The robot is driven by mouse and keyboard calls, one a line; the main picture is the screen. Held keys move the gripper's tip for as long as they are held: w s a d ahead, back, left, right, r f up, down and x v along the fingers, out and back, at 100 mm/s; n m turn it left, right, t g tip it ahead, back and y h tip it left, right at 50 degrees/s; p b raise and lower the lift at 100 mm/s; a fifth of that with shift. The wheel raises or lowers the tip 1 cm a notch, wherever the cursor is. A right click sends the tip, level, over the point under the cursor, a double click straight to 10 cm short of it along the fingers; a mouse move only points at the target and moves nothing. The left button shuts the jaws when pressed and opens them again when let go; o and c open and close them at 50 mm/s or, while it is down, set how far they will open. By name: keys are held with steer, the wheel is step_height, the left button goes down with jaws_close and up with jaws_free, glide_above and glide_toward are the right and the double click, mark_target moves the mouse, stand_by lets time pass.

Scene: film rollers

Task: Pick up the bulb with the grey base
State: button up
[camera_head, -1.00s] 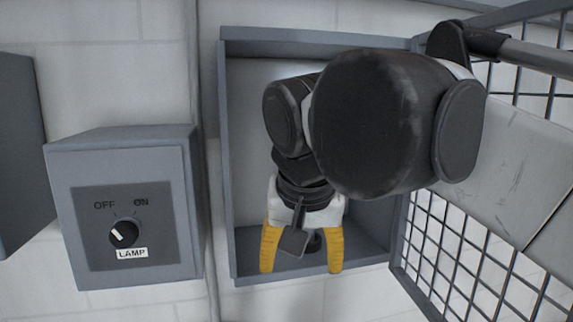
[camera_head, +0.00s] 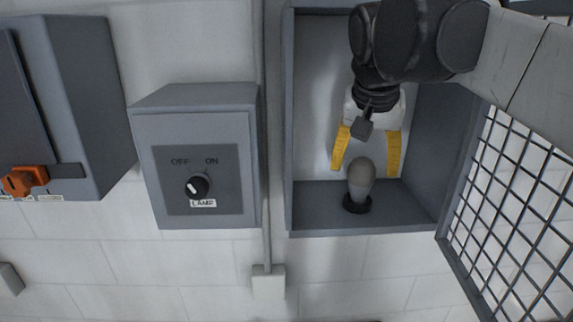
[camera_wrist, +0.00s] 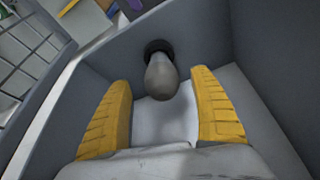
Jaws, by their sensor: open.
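A bulb (camera_head: 361,178) stands upright in a dark round socket (camera_head: 357,205) on the floor of an open grey wall box (camera_head: 325,215). Its glass looks grey; the colour of its base is hard to make out. My gripper (camera_head: 366,170) is open inside the box, its two yellow fingers pointing down on either side of the bulb's upper part. In the wrist view the bulb (camera_wrist: 161,78) lies just beyond and between the open fingertips (camera_wrist: 161,78), with no contact visible. The socket (camera_wrist: 158,47) shows behind it.
The box walls stand close around my gripper. A mesh door (camera_head: 510,190) hangs open at the right. A cabinet with an orange handle (camera_head: 25,181) stands farther left.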

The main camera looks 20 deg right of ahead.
steer(key=shift+w+d+f, duration=0.3)
steer(key=shift+w+f, duration=0.2)
steer(key=shift+w, duration=0.05)
steer(key=shift+w+d+f, duration=0.3)
steer(key=shift+w+f, duration=0.2)
steer(key=shift+w, duration=0.05)
steer(key=shift+w+d+f, duration=0.1)
steer(key=shift+f, duration=0.25)
steer(key=shift+s, duration=0.25)
steer(key=shift+w+f, duration=0.1)
steer(key=c, duration=1.3)
